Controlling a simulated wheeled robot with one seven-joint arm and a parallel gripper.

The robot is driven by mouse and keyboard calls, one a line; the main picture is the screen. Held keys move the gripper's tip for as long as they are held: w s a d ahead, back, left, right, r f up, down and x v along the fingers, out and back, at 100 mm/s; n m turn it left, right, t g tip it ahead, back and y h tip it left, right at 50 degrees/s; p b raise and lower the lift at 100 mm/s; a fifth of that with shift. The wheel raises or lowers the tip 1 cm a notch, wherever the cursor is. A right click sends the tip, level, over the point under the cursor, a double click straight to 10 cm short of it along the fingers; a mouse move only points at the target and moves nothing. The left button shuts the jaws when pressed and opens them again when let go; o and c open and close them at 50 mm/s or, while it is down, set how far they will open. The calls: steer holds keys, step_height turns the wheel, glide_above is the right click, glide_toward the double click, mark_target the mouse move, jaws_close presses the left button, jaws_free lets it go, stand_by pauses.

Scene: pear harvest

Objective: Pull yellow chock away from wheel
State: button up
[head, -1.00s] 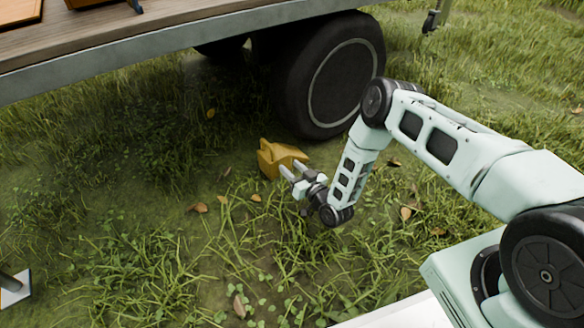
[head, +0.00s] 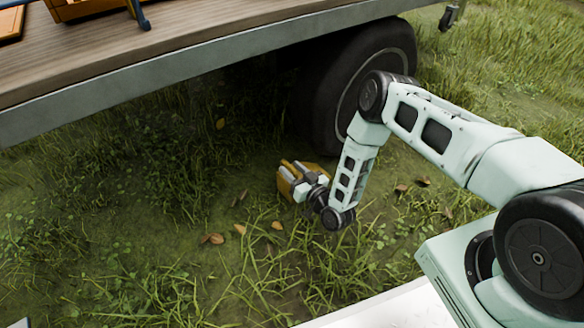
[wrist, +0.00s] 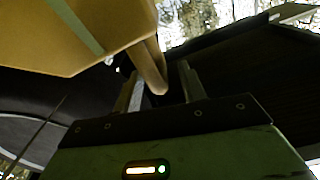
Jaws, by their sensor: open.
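The yellow chock (head: 284,188) sits on the grass by the lower left side of the dark trailer wheel (head: 326,105). Whether it touches the tyre is hard to tell. My gripper (head: 288,174) is at the chock, its two fingers overlapping it in the head view and hiding part of it. In the wrist view the chock (wrist: 85,30) fills the upper left, very close. Its bar-like handle reaches down toward the space between my open fingers (wrist: 160,82). I cannot tell whether either finger touches it.
The trailer's wooden bed (head: 190,50) with its grey edge overhangs the ground behind the chock, with deep shade beneath. An orange-brown crate (head: 85,8) stands on the bed. Grass with scattered leaves is open in front and to the left.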

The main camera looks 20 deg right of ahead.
steer(key=shift+w+a, duration=0.1)
steer(key=shift+w, duration=0.15)
jaws_close()
steer(key=shift+s, duration=0.1)
